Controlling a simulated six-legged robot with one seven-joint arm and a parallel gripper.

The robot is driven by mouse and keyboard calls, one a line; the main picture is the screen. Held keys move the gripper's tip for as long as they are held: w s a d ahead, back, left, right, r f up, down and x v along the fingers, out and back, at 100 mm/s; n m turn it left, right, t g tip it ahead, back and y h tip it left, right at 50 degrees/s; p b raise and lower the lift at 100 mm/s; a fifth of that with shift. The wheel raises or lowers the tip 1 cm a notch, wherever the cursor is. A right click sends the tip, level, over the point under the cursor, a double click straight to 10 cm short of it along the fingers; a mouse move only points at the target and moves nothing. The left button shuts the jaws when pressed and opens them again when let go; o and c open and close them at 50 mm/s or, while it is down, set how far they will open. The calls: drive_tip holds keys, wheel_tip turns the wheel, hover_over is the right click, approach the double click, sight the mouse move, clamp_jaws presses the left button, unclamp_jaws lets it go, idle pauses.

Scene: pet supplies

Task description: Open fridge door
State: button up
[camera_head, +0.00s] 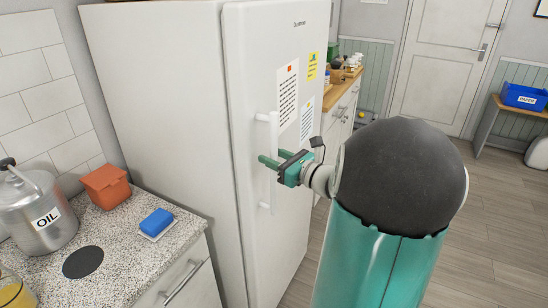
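The tall white fridge (165,100) stands in the middle-left of the head view. Its door (250,75) faces right and looks closed against the body. The door has a white vertical bar handle (274,130). My gripper (277,157), with teal fingers, is at the middle of this handle. One finger crosses in front of the bar and its tip shows on the left. The other finger meets the bar from the right and its tip is partly hidden. The bar seems to lie between the fingers, but I cannot tell whether they press on it.
A speckled counter (120,240) at left holds a metal oil pot (35,215), an orange container (105,185) and a blue sponge (157,222). A wooden-topped cabinet (341,105) stands beyond the fridge. A blue bin (524,97) rests on a bench. The wood floor at right is clear.

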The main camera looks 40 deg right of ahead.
drive_tip(key=shift+c, duration=0.5)
clamp_jaws()
drive_tip(key=shift+s+d, duration=0.1)
